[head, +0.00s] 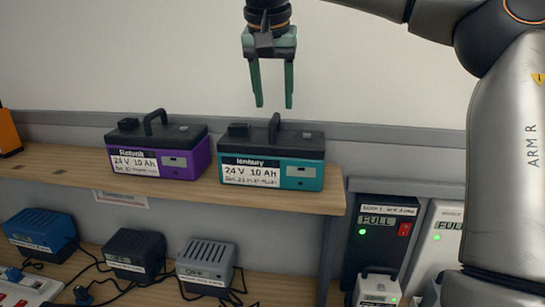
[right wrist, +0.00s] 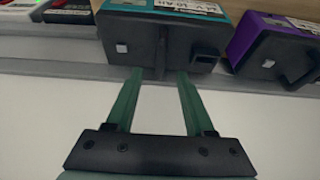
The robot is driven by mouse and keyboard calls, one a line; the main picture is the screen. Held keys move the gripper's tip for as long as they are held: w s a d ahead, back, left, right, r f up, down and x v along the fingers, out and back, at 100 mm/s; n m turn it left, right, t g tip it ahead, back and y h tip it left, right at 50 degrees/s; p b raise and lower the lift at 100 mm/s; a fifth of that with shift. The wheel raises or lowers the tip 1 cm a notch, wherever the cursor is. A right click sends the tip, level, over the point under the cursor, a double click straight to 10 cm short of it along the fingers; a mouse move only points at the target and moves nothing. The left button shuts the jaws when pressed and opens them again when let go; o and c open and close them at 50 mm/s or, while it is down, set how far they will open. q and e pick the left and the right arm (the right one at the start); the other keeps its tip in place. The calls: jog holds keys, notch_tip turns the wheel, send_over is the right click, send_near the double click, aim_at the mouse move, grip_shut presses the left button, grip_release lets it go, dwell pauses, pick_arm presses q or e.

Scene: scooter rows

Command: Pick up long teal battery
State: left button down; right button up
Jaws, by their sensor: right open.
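The long teal battery (head: 302,174) has a black top with a handle and a white label reading 24 V 10 Ah. It stands upright on the wooden shelf (head: 230,196), near the shelf's right end. My right gripper (head: 274,104) is open and empty above the battery's handle, fingers pointing down, with a gap to it in the head view. In the right wrist view the teal battery (right wrist: 224,34) lies beyond the fingertips (right wrist: 160,78), its handle roughly between them. My left gripper is not in view.
A purple battery (head: 200,160) stands just left of the teal one. An orange object (head: 8,132) is at the shelf's far left. Chargers (head: 137,254) with cables sit below. Black and white charging units (head: 376,240) stand at the lower right. A wall is behind the shelf.

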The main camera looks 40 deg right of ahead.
aim_at(274, 116)
jog(key=shift+x, duration=3)
grip_shut()
jog(key=shift+r, duration=0.25)
jog(key=shift+w, duration=0.1)
